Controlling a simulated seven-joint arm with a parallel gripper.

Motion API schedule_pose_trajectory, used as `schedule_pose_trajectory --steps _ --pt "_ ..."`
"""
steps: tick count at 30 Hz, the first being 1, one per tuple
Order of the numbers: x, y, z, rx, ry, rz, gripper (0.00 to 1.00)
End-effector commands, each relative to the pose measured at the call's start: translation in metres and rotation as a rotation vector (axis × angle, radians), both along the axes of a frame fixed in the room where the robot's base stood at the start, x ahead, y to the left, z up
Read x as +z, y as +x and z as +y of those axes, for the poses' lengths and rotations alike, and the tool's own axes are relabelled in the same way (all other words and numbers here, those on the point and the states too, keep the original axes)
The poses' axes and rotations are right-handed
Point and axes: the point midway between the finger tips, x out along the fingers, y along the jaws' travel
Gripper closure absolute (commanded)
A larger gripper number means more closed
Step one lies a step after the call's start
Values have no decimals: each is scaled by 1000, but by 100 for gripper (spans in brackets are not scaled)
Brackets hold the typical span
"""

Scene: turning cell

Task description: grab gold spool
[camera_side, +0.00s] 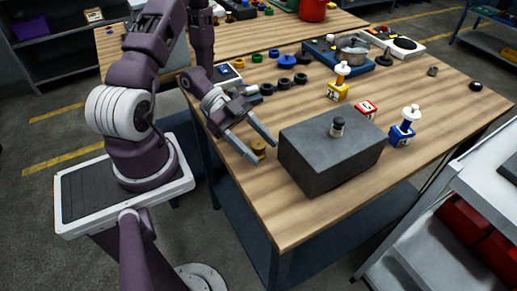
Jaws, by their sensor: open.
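Several dark rings (284,85) lie farther back.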

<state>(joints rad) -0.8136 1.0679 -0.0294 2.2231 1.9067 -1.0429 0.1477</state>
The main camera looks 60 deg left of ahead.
Motion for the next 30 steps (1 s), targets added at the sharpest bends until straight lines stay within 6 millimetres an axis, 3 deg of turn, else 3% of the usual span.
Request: schedule_pose_trajectory --steps 3,9,12,22,30 --pt "0 0 0 1 1 0 46" --pt "0 0 1 0 1 -1 86" --pt "0 0 1 0 1 -1 100" --pt "8 1 1 0 4 -3 100" --pt "61 0 1 -1 6 -5 100"
